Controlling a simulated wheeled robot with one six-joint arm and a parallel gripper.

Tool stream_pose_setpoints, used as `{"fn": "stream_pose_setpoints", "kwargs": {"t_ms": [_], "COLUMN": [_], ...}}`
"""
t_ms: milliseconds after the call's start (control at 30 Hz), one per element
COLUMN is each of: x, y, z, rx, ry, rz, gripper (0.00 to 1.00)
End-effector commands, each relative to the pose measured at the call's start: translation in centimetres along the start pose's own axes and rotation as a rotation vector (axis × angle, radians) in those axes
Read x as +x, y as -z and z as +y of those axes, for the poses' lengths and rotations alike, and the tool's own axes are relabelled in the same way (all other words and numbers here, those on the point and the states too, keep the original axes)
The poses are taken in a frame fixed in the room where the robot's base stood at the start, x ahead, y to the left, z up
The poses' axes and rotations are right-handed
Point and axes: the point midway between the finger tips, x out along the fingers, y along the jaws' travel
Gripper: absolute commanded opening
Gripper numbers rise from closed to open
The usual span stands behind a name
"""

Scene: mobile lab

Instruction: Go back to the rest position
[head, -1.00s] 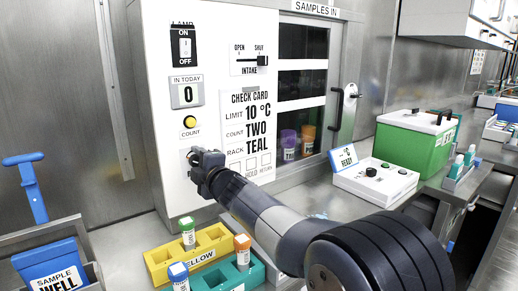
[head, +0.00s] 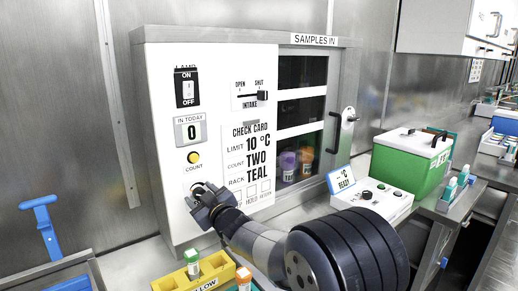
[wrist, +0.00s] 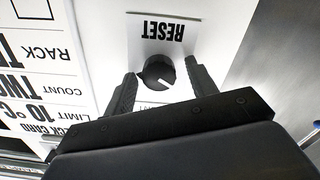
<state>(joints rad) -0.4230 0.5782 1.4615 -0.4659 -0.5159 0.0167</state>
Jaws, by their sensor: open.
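My gripper (head: 203,191) is at the lower part of the white cabinet panel (head: 215,90), below the yellow count button (head: 194,157). In the wrist view my gripper (wrist: 160,85) is open, with one finger on each side of a black knob (wrist: 158,72) under the word RESET. The fingers look apart from the knob, with gaps on both sides. The knob has a white pointer mark. In the head view my gripper hides the knob. My arm reaches in from the lower right.
A yellow rack (head: 172,283) with a green-capped tube (head: 192,262) stands below my arm, beside an orange-capped tube (head: 243,278). A white control box (head: 372,200) and a green cooler (head: 410,165) stand at right.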

Motion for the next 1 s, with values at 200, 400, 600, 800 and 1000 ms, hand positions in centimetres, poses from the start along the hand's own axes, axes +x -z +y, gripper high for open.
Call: {"fn": "stream_pose_setpoints", "kwargs": {"t_ms": [200, 400, 600, 800, 1000], "x": [0.0, 0.0, 0.0, 0.0, -0.3], "y": [0.2, 0.1, -0.1, 0.0, 0.2], "z": [0.2, 0.1, 0.1, 0.1, 1.1], "rx": [0.114, 0.162, 0.169, 0.168, 0.177], "ry": [0.000, 0.000, 0.000, -0.001, -0.018], "rz": [-0.002, 0.000, 0.000, -0.001, -0.009], "gripper": [0.54, 0.54, 0.54, 0.54, 0.54]}}
